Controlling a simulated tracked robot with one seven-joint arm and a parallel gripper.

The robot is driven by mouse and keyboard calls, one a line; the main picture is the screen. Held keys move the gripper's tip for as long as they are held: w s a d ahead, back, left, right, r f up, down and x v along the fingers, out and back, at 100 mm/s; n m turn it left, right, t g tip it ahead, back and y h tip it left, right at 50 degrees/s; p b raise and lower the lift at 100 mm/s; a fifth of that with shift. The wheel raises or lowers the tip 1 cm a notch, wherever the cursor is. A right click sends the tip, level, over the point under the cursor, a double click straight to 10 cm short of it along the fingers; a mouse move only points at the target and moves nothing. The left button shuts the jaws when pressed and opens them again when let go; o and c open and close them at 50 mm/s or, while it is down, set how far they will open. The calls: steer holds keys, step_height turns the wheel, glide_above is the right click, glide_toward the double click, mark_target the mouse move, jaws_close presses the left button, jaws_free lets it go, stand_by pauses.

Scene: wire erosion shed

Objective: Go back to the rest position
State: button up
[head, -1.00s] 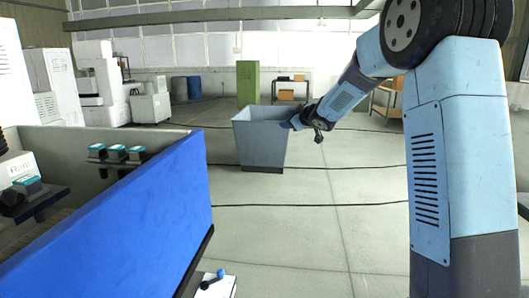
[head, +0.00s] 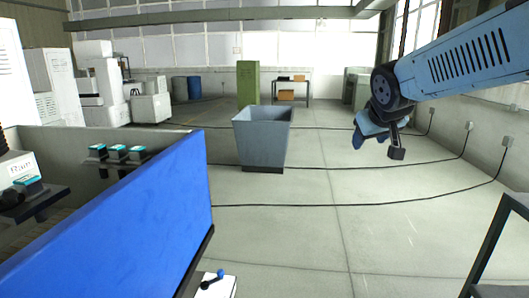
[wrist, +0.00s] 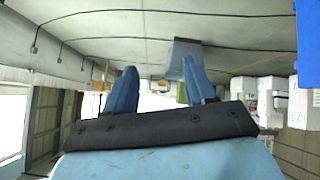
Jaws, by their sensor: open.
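My gripper (head: 372,133) is at the right of the head view, held in the air over open floor, with my arm reaching in from the right edge. In the wrist view my gripper (wrist: 158,90) shows two blue fingers spread apart with nothing between them. That view is upside down, with the floor at the top. No object is held.
A grey bin (head: 262,140) stands on the floor left of my gripper. A blue panel (head: 140,215) fills the lower left. A green cabinet (head: 248,84) and a shelf (head: 291,90) stand at the back. Black cables (head: 400,165) cross the floor. A dark frame (head: 490,250) is at lower right.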

steer(key=s+a+f+m+g, duration=0.1)
steer(key=s+f, duration=0.2)
steer(key=s, duration=0.6)
steer(key=s+f+g+y, duration=0.1)
steer(key=s+f+g, duration=0.1)
steer(key=s, duration=0.7)
steer(key=shift+s+a+f+m+g, duration=0.3)
steer(key=shift+s+a+f+m, duration=0.1)
steer(key=shift+f, duration=0.45)
steer(key=shift+w, duration=0.1)
steer(key=shift+c, duration=1.2)
